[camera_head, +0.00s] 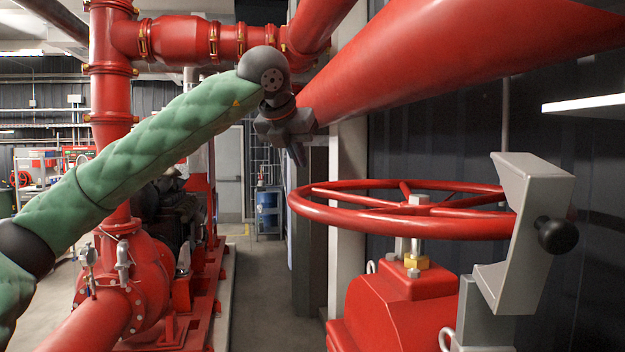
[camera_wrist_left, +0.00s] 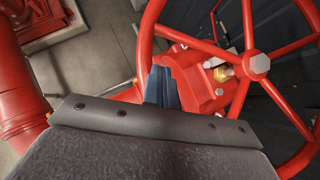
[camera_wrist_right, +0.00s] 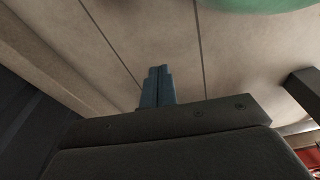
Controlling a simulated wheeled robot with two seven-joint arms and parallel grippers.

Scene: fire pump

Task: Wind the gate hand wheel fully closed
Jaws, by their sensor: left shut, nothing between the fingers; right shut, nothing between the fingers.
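The red gate hand wheel (camera_head: 350,218) lies flat on top of a red valve body (camera_head: 385,310), held by a hex nut on a brass-collared stem. My left gripper (camera_head: 298,155) is shut and empty, pointing down just above the wheel's far left rim in the head view. In the left wrist view, its fingers (camera_wrist_left: 162,85) appear beside the wheel rim (camera_wrist_left: 147,40), with the spokes and hub to the right; whether they touch the rim cannot be told. My right gripper's fingers (camera_wrist_right: 157,85) show only in the right wrist view, shut and empty, with no wheel near them.
A grey bracket with a black knob (camera_head: 557,235) stands close at the wheel's right edge. A large red pipe (camera_head: 450,60) runs overhead above the wheel. A red pump (camera_head: 150,280) stands at left, with open floor (camera_head: 258,290) between it and the valve.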

